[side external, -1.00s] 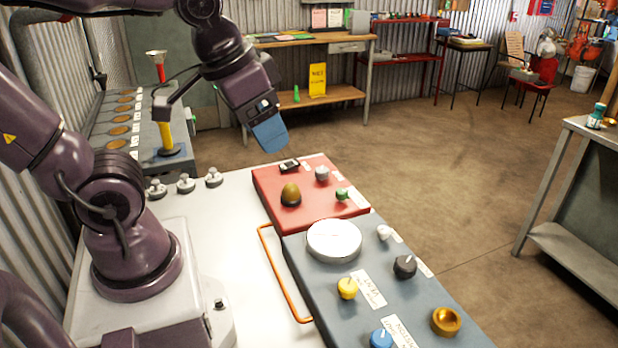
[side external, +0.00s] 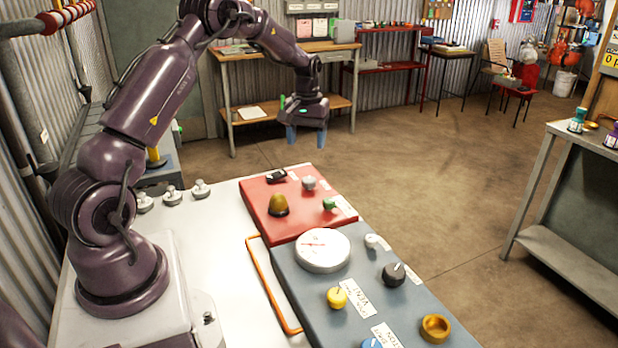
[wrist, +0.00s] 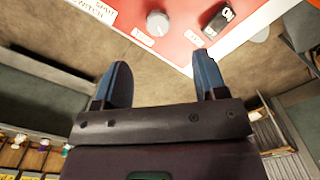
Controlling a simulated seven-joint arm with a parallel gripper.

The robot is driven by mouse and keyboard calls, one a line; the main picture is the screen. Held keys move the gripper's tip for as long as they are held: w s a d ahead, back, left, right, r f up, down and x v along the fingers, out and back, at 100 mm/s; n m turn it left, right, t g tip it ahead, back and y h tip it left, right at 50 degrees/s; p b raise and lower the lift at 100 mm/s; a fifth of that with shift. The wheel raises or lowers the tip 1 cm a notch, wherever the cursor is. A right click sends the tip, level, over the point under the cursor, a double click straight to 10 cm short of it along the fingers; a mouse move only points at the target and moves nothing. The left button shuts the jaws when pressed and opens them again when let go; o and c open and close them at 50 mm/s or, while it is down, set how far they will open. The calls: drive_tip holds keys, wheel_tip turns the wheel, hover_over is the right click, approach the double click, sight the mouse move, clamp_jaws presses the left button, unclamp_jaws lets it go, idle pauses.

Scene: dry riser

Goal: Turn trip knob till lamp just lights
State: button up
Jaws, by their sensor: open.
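My gripper (side external: 307,138) is open and empty, fingers pointing down, above and beyond the far edge of the red panel (side external: 258,213). In the wrist view its two blue fingers (wrist: 161,72) are apart. A grey knob (side external: 309,183) stands near the panel's far right; it also shows ahead of the fingers in the wrist view (wrist: 157,23), not touched. A green knob (side external: 329,204) is nearer on the same panel. An amber dome lamp (side external: 278,205) looks unlit. The labels are too small to tell which knob is the trip knob.
A black switch (side external: 276,176) sits on the red panel's far edge. Open floor lies beyond.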

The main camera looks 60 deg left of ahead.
sight(309, 179)
drive_tip(key=f, duration=1.1)
drive_tip(key=shift+w+a+f, duration=0.15)
drive_tip(key=shift+w+f, duration=0.1)
drive_tip(key=shift+w, duration=0.15)
drive_tip(key=c, duration=0.9)
